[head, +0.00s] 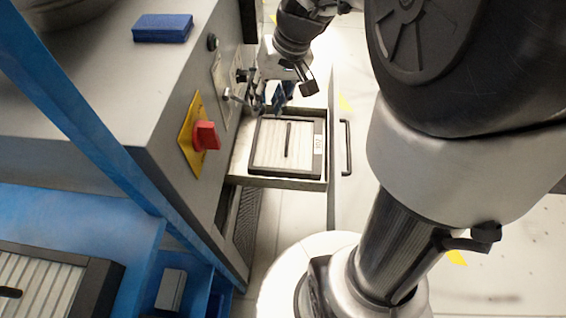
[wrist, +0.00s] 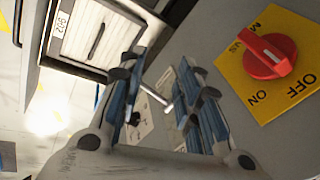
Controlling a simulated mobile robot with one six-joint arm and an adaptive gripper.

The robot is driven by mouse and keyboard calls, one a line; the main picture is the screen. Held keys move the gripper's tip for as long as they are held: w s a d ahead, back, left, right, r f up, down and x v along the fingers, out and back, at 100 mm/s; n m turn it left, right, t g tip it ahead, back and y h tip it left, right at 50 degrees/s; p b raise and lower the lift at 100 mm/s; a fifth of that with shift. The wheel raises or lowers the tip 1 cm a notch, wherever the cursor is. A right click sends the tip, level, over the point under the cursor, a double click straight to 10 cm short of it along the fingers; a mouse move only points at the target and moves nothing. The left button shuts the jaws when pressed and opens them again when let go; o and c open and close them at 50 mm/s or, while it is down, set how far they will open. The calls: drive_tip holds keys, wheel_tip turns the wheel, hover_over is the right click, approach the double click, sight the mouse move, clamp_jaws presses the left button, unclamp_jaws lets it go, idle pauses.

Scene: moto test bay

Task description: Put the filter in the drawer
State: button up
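A filter with pale pleats, a black frame and a dark middle strip (head: 268,150) lies flat in the open drawer (head: 275,183). In the wrist view this filter (wrist: 82,28) and the drawer's edge (wrist: 72,69) are at the upper left. A second, similar filter (head: 30,283) lies on the blue surface at the lower left. My gripper (head: 267,98) is beside the cabinet front, near the drawer's far end. Its fingers are apart in the wrist view (wrist: 160,98), with a thin metal rod or lever showing between them; I cannot tell whether they touch it. No filter is in the gripper.
A red rotary switch on a yellow plate (head: 206,136) sticks out of the grey cabinet (head: 110,95). A blue block (head: 162,28) lies on the cabinet top. The drawer front with its black handle (head: 346,147) stands out over the floor. A blue frame bar (head: 80,125) crosses the left.

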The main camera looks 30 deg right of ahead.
drive_tip(key=s+a+r+n+t+h, duration=0.1)
drive_tip(key=s+a+r, duration=0.1)
drive_tip(key=s, duration=0.7)
drive_tip(key=s+a+r+n+t+h, duration=0.1)
drive_tip(key=s+a, duration=0.3)
drive_tip(key=s, duration=0.5)
drive_tip(key=shift+s+a+r+n+h, duration=0.15)
drive_tip(key=shift+s+r+n+h, duration=0.1)
drive_tip(key=shift+r+n+h, duration=0.1)
